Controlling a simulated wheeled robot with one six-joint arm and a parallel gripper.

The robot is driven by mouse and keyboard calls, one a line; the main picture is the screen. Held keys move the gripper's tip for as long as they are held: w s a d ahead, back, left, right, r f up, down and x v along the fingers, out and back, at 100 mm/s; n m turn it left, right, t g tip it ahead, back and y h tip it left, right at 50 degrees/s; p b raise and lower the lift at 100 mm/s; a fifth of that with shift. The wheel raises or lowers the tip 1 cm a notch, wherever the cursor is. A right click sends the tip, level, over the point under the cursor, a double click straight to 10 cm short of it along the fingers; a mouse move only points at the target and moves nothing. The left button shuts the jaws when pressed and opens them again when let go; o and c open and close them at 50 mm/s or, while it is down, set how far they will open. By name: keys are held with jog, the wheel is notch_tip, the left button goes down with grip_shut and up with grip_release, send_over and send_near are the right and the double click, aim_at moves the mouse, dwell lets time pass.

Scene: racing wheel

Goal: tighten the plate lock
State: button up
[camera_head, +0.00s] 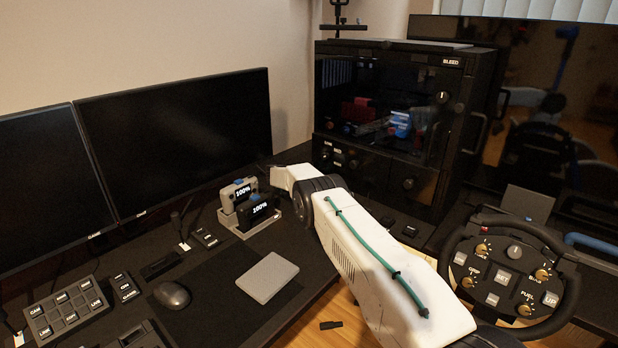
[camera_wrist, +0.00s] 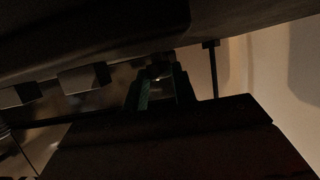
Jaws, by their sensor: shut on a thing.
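In the wrist view, which is very dark, my gripper (camera_wrist: 157,82) reaches under a dark overhanging body (camera_wrist: 110,28). Its fingers are shut on a small part between their tips, which seems to be the plate lock (camera_wrist: 157,72). Most of that part is hidden by the fingers and shadow, so its turn cannot be told. In the head view my white arm reaches away from the lower right toward the gap between the right monitor (camera_head: 175,130) and the black cabinet (camera_head: 385,120).
A charger with two battery-like units (camera_head: 250,208) stands just left of my arm. A grey box (camera_head: 267,277) and a mouse (camera_head: 172,294) lie on the desk. A racing wheel (camera_head: 508,277) is at right. In the wrist view, blocks (camera_wrist: 84,78) stick out left of my gripper, and a thin post (camera_wrist: 212,70) stands right.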

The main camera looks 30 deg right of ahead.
jog(key=shift+d+r, duration=0.15)
jog(key=shift+d, duration=0.05)
dwell(0.4)
jog(key=o, duration=1)
jog(key=shift+d, duration=0.1)
jog(key=shift+a, duration=0.2)
notch_tip(320, 180, up, 4)
jog(key=shift+d+f, duration=0.1)
jog(key=shift+f, duration=0.15)
jog(key=s+a, duration=0.2)
jog(key=s, duration=0.5)
jog(key=s+a+r, duration=0.1)
jog(key=s+a, duration=0.1)
jog(key=s, duration=0.6)
jog(key=shift+s+a+r, duration=0.15)
jog(key=shift+s+a, duration=0.05)
jog(key=shift+a, duration=0.1)
